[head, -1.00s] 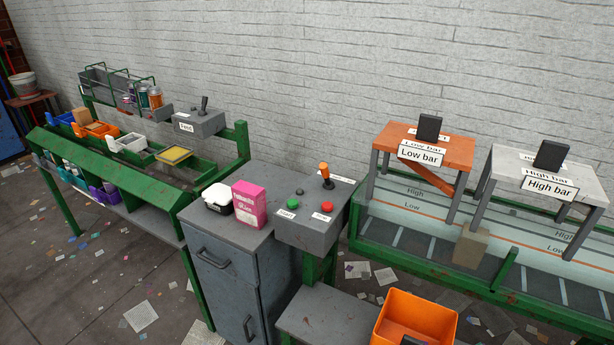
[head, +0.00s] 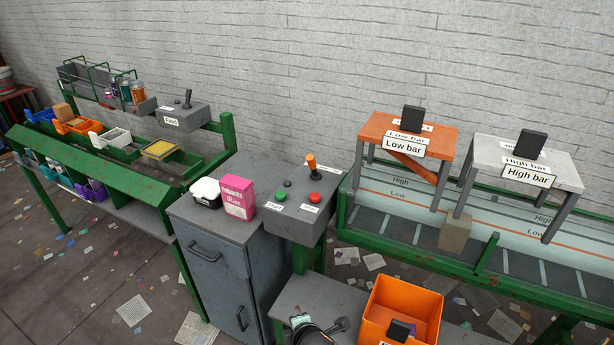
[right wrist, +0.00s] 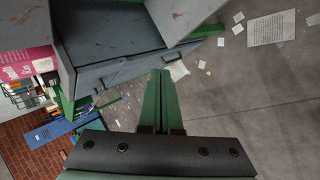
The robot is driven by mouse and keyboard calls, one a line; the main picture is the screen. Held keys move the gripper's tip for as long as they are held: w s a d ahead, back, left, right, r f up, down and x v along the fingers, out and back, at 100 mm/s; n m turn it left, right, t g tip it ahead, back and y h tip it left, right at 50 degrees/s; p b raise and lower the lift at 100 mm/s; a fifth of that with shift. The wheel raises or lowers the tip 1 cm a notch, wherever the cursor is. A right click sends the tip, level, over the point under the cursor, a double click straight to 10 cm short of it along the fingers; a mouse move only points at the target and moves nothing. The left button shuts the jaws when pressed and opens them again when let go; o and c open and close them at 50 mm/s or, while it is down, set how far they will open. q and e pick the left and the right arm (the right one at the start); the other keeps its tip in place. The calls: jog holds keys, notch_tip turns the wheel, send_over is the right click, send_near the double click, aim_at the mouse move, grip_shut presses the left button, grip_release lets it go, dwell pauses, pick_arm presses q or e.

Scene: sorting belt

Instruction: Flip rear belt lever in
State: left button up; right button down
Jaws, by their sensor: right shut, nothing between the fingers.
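An orange-knobbed lever (head: 311,163) stands upright on the grey control box (head: 290,231), behind a green and a red button. A second lever (head: 187,98), dark, stands on a grey box labelled Feed (head: 176,119) at the back of the green rack. The lever labels are too small for me to tell which is the rear belt lever. My right gripper (right wrist: 160,76) shows in the right wrist view with its green fingers shut and empty. It points over the floor beside the grey cabinet (right wrist: 105,35), apart from both levers.
A pink box (head: 237,198) and a white-lidded tub (head: 205,192) stand on the cabinet left of the control box. The belt with a Low bar (head: 375,125) and High bar (head: 563,163) is at right. An orange bin (head: 380,322) stands in front.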

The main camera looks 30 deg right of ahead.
jog(key=w+d+r+n+h, duration=0.2)
jog(key=w+r+n+h, duration=0.1)
jog(key=w+r, duration=0.3)
jog(key=w+d+r+n+t+h+p, duration=0.1)
jog(key=w+d+r+n+h, duration=0.2)
jog(key=r, duration=0.7)
jog(key=w+d+r+n+h+p, duration=0.1)
jog(key=w+d+r+n+h, duration=0.2)
jog(key=w+r+n, duration=0.3)
notch_tip(320, 180, up, 2)
jog(key=w, duration=0.3)
